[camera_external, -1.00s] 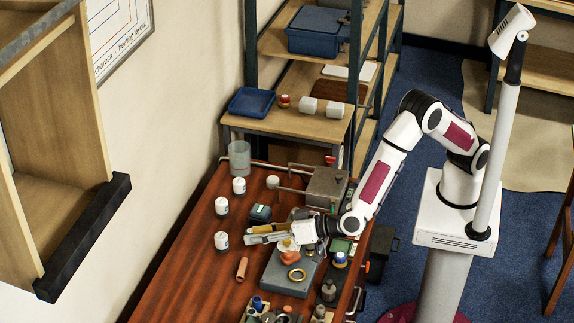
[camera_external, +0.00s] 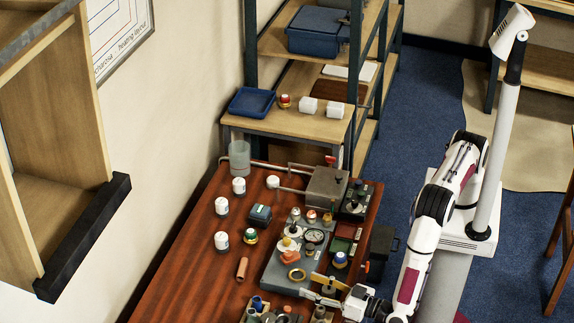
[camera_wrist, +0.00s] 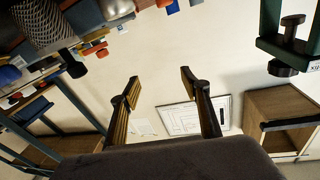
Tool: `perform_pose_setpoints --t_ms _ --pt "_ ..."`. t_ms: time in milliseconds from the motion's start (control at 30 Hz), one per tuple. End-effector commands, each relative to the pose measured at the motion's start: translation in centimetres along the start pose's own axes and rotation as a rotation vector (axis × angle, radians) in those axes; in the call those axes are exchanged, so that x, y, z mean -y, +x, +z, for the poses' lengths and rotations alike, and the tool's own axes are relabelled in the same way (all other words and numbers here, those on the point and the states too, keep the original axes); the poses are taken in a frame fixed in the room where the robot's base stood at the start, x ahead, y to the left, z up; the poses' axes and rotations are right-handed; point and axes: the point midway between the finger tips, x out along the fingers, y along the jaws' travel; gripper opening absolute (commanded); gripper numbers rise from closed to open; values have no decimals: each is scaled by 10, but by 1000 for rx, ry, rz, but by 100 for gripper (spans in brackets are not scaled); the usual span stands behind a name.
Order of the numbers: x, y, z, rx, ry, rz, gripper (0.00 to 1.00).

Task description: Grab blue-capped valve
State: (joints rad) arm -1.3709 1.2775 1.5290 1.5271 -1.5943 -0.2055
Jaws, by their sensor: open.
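Another blue-topped piece (camera_external: 257,303) sits in a wooden holder at the front of the table. I cannot tell for sure which is the valve. My gripper (camera_external: 312,287) is open, low in the external view, left of and below the first blue cap and right of the holder. In the wrist view my open fingers (camera_wrist: 160,76) have nothing between them; no blue-capped valve is clearly seen there.
A grey plate (camera_external: 285,275) with fittings, a gauge and a brass ring lies beside my gripper. White-capped jars (camera_external: 221,242) stand at the table's left. A grey box (camera_external: 326,187) stands at the back. Bare table lies at the front left.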

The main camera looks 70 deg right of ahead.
Motion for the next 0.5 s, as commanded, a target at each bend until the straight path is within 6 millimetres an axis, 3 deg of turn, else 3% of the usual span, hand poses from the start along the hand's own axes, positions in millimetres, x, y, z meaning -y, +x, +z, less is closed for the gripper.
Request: perform_pose_setpoints --t_ms 200,500 --pt "-27 -47 22 -116 -76 28 46" --pt "-53 -83 33 -213 -137 55 46"
